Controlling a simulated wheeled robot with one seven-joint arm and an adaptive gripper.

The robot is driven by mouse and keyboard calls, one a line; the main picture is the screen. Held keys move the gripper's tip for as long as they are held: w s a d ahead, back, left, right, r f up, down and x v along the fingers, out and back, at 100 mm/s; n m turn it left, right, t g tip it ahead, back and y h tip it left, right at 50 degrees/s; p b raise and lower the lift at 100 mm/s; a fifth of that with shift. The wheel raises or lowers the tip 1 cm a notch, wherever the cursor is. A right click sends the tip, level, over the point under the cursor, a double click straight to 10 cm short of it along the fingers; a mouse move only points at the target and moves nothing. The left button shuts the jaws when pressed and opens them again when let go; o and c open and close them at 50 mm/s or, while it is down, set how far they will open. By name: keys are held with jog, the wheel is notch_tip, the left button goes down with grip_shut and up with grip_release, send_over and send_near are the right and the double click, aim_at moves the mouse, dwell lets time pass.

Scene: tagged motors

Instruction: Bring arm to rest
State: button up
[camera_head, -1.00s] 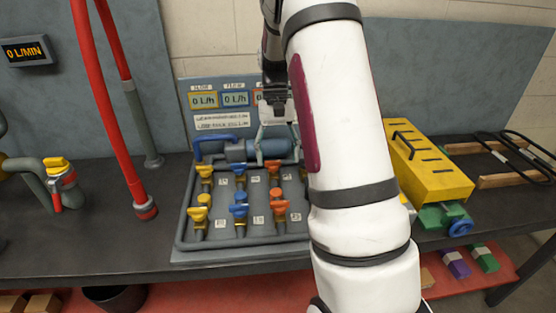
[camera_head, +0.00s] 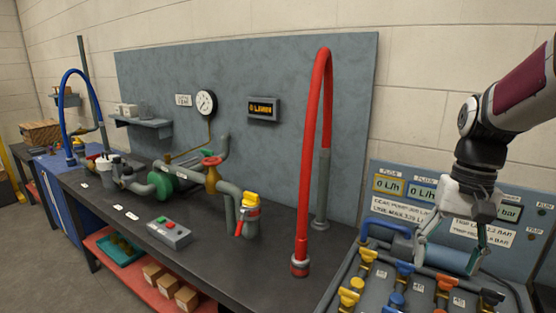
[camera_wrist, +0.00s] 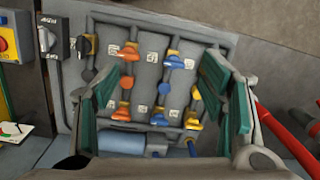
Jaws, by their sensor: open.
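My gripper (camera_head: 448,256) is at the right of the head view, pointing down over the valve panel (camera_head: 338,290). Its two fingers are spread wide apart with nothing held between them. In the wrist view my gripper (camera_wrist: 163,78) shows green-padded fingers on either side of the panel's valves. A blue-grey cylinder (camera_head: 440,258) on the panel lies under and behind the fingers; I cannot tell if they touch it. It also shows in the wrist view (camera_wrist: 122,141) near the bottom. My arm comes in from the upper right, bent at the wrist.
A red hose (camera_head: 302,190) arches up from the bench left of the panel. A yellow-handled valve (camera_head: 249,212), a button box (camera_head: 168,232) and a green pump (camera_head: 165,183) stand further left. The display board stands behind my gripper. Bare bench (camera_head: 240,275) lies at front.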

jog(key=s+a+r+n+t, duration=0.1)
jog(key=s+a+n+t, duration=0.1)
jog(key=s+a, duration=0.3)
jog(key=s+a+r+n+t+h, duration=0.1)
jog(key=s+a+n+t, duration=0.1)
jog(key=s+a, duration=0.4)
jog(key=s+t, duration=0.1)
jog(key=s, duration=0.3)
jog(key=shift+r, duration=0.4)
jog(key=shift+s+d, duration=0.1)
